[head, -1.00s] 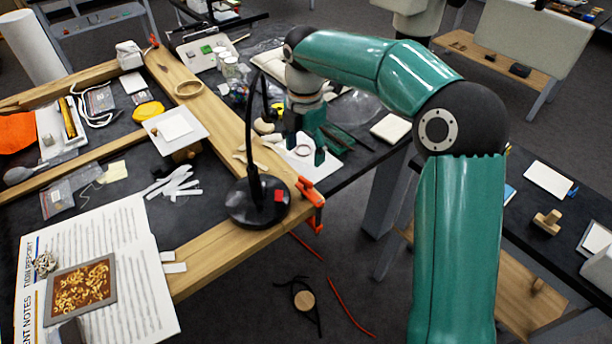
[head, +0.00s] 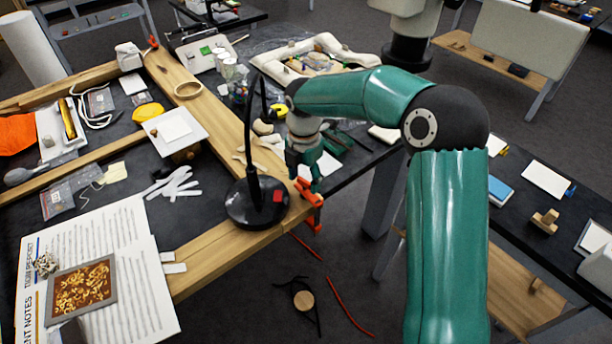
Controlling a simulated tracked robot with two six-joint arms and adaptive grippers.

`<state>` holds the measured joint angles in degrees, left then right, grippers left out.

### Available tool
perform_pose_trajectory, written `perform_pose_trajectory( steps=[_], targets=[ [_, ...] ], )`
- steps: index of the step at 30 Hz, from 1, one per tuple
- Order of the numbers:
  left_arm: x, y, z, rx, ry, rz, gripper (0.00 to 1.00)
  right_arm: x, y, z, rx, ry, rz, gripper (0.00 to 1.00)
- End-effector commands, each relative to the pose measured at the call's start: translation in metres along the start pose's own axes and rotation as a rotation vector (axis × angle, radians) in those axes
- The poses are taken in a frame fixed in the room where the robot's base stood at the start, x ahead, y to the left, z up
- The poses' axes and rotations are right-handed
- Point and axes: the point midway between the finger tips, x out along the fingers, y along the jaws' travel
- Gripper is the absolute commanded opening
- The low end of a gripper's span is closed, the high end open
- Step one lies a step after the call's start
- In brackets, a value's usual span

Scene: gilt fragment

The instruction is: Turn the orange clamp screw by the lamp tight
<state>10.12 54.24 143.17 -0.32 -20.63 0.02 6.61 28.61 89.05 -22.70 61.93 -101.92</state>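The orange clamp (head: 314,208) grips the edge of the wooden frame beside the black lamp (head: 256,205). Its orange top part stands above the wood, and its lower part hangs below the edge. I cannot clearly tell the screw from the clamp body. My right gripper (head: 304,178) points down just above and behind the clamp's top, to the right of the lamp stem. Its teal fingers look apart with nothing between them. Whether a fingertip touches the clamp is unclear. My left gripper is not in view.
The lamp's round base and upright stem stand close to the left of my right gripper. A white sheet (head: 325,165) lies behind it. Another orange clamp (head: 154,40) sits at the far end of the frame. Loose cables (head: 345,305) lie on the floor.

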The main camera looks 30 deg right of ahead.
Motion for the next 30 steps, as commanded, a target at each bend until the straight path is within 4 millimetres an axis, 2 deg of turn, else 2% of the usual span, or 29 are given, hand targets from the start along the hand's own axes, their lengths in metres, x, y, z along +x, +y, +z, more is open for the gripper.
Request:
perform_pose_trajectory(
  steps=[1, 6, 8, 20, 30],
  targets=[
    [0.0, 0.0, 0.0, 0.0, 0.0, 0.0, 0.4, -0.0002, 0.0001, 0.0001, 0.0, 0.0, 0.0, 0.44],
    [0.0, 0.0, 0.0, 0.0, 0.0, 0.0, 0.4, -0.0004, 0.0002, 0.0001, 0.0, 0.0, 0.001, 0.15],
    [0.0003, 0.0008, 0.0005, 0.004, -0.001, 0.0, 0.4, -0.0004, -0.0029, 0.0077, 0.007, -0.001, 0.002, 0.09],
    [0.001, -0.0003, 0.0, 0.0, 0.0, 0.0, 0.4, -0.0008, -0.0003, 0.0016, 0.072, -0.002, 0.004, 0.09],
    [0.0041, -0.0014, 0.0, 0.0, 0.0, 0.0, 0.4, -0.0009, 0.0004, 0.0014, 0.312, -0.002, 0.006, 0.09]
  ],
)
